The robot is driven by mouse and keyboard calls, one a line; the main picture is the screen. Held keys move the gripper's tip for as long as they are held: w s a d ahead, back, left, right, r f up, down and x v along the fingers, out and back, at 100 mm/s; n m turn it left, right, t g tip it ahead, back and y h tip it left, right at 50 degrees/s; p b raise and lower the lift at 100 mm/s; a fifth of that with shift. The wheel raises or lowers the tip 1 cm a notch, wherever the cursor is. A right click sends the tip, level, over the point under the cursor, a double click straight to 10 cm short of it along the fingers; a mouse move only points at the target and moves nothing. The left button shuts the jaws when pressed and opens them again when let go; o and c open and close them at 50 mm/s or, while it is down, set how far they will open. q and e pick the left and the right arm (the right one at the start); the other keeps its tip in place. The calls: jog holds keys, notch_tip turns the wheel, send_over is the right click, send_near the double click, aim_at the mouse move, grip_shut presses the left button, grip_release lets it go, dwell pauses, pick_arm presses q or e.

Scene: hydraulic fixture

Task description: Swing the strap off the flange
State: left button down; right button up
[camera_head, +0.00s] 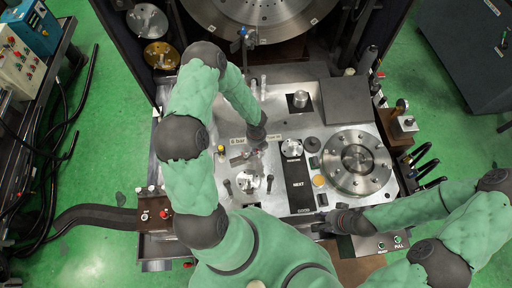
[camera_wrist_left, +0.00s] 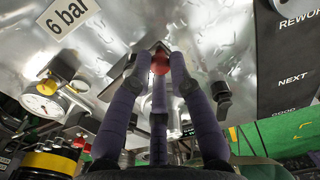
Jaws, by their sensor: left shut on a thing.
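My left gripper (camera_head: 257,143) reaches down over the metal plate beside the "6 bar" label. In the left wrist view its fingers (camera_wrist_left: 160,68) are closed around a small red knob (camera_wrist_left: 160,62). A dark grey bar (camera_wrist_left: 118,82), which looks like the strap, runs to the left of the fingers; its link to the knob is hidden. In the head view a small round metal flange (camera_head: 250,184) lies just below the gripper. Whether the strap covers it is unclear. My right gripper (camera_head: 335,222) is at the plate's front edge, its fingers too small to read.
A large bolted disc (camera_head: 357,163) stands on the plate at right. A black "NEXT" strip (camera_head: 299,184) lies between it and the small flange. A grey block (camera_head: 346,101) sits behind. A pressure gauge (camera_wrist_left: 42,106) shows left in the wrist view.

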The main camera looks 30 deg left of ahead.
pick_arm(q)
jog(key=c, duration=1.1)
grip_release()
jog(key=shift+c, duration=0.2)
notch_tip(320, 180, up, 12)
jog(key=shift+s+f, duration=0.1)
